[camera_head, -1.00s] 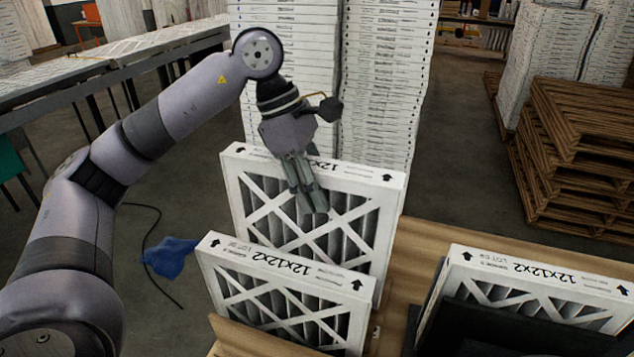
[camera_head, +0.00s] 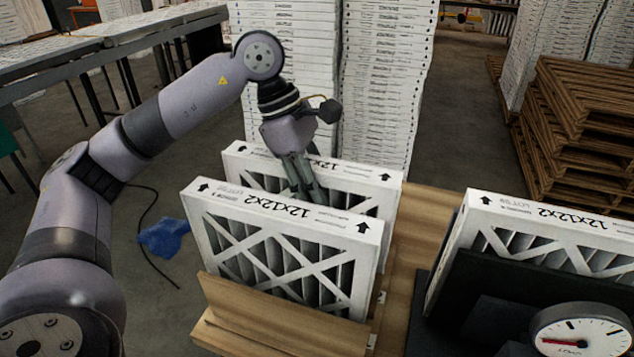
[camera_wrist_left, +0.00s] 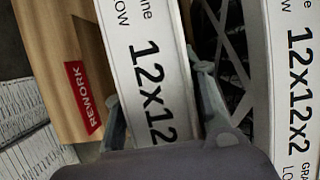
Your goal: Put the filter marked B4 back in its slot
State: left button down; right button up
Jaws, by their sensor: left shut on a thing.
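My left gripper (camera_head: 303,192) points down over the rear white-framed filter (camera_head: 350,172), marked 12x12x2. It is shut on that filter's top edge, one finger on each side, as the left wrist view (camera_wrist_left: 165,110) shows. The held filter (camera_wrist_left: 145,60) is upright; its lower part is hidden behind the front filter (camera_head: 285,212). The front filter stands upright in a wooden holder (camera_head: 275,312), apart from the held one. A third filter (camera_head: 550,222) stands at the right behind a dark panel. I cannot read a B4 mark on any filter. My right gripper is not in view.
A wooden surface (camera_head: 418,235) lies between the holder and the right filter. A dial gauge (camera_head: 580,330) sits at bottom right. A red REWORK label (camera_wrist_left: 83,97) is on wood beside the held filter. Tall filter stacks (camera_head: 385,80) stand behind; pallets (camera_head: 580,130) are at right.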

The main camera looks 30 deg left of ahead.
aim_at(321, 164)
pick_arm(q)
jog(key=shift+f+b, duration=0.4)
jog(key=shift+f, duration=0.15)
dwell(0.4)
jog(key=c, duration=1.3)
grip_release()
jog(key=shift+c, duration=0.2)
jog(key=shift+r, duration=0.1)
jog(key=shift+r+p, duration=2.65)
jog(key=shift+r, duration=0.8)
jog(key=shift+o, duration=0.2)
